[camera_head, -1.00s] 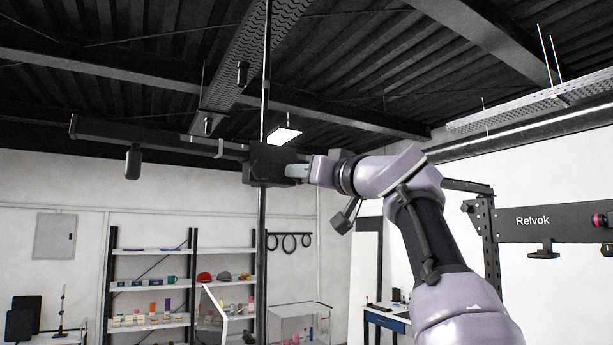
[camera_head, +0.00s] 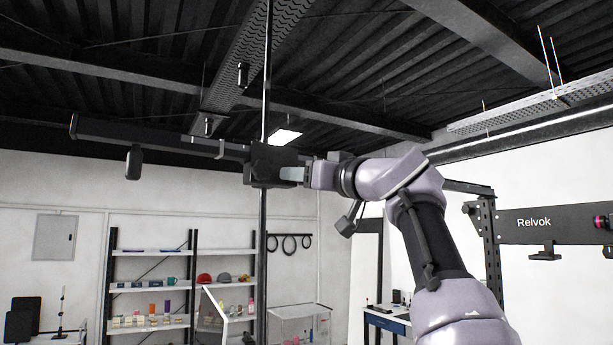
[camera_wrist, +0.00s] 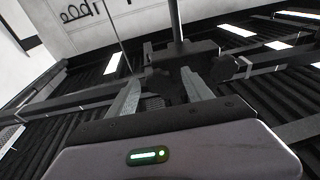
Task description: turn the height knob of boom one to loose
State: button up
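Boom one appears to be the dark horizontal bar (camera_head: 150,134) running left from a black clamp block (camera_head: 268,165) on a vertical pole (camera_head: 262,240). My gripper (camera_head: 290,174) is at the right side of this block; a pale finger shows against it. In the wrist view the block (camera_wrist: 182,50) lies just beyond my gripper (camera_wrist: 161,76). The two fingers are apart, with a dark knob-like shape (camera_wrist: 158,82) between their tips. Another dark rounded part (camera_wrist: 224,68) is right of the fingers. I cannot tell whether the fingers touch the knob, nor its setting.
A dark cylinder (camera_head: 133,162) hangs from the boom's left part. Shelves (camera_head: 150,285) stand below at the back. A dark rack labelled Relvok (camera_head: 535,222) is at the right. Ceiling beams and a cable tray (camera_head: 245,60) are overhead.

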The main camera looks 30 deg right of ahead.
jog(key=shift+s, duration=0.1)
jog(key=b+v, duration=0.8)
jog(key=v, duration=0.9)
jog(key=shift+s, duration=0.15)
